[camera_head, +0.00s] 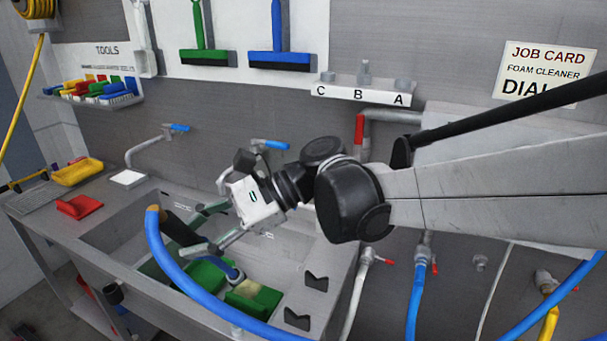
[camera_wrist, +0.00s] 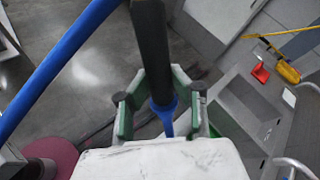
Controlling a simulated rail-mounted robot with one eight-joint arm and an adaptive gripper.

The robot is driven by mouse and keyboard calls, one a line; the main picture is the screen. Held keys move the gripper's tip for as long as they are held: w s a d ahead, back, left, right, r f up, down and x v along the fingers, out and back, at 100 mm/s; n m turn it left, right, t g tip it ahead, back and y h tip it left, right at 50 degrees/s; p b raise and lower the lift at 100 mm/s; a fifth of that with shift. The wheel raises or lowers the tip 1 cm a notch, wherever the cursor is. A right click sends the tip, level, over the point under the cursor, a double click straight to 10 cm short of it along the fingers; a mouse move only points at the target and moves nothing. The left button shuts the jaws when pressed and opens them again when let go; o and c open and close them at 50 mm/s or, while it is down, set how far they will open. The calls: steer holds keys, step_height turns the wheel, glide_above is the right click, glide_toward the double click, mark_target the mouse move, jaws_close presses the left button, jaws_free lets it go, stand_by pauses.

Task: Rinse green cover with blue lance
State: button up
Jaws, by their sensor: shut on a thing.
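My gripper (camera_head: 201,229) is over the left part of the sink, its fingers shut on the blue lance. The lance has a black grip (camera_wrist: 152,45) and a blue front part (camera_wrist: 168,117), seen between the green-padded fingers in the wrist view. In the head view its blue end (camera_head: 233,273) points down into the sink, close to the green cover; I cannot tell if they touch. The green cover (camera_head: 243,302) lies in the sink with a pale tan patch on it. More green (camera_head: 203,277) shows left of the lance end. The cover is not visible in the wrist view.
A blue hose (camera_head: 176,285) loops across the sink's front. Taps (camera_head: 267,146) stand behind the sink. A shelf with knobs (camera_head: 361,93) marked C, B, A hangs on the wall.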

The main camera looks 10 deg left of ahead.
steer(key=shift+w+d, duration=0.15)
steer(key=shift+w+f+b, duration=0.35)
steer(key=shift+f+b, duration=0.25)
steer(key=shift+f, duration=0.2)
steer(key=shift+w+f+b, duration=0.35)
steer(key=shift+f+b, duration=0.05)
steer(key=shift+f, duration=0.2)
steer(key=shift+w+f+b, duration=0.3)
steer(key=shift+f+b, duration=0.05)
steer(key=shift+f, duration=0.3)
steer(key=shift+w+f+b, duration=0.35)
steer(key=shift+f+b, duration=0.05)
steer(key=shift+f, duration=0.2)
steer(key=shift+o, duration=0.8)
jaws_close()
steer(key=shift+w, duration=0.15)
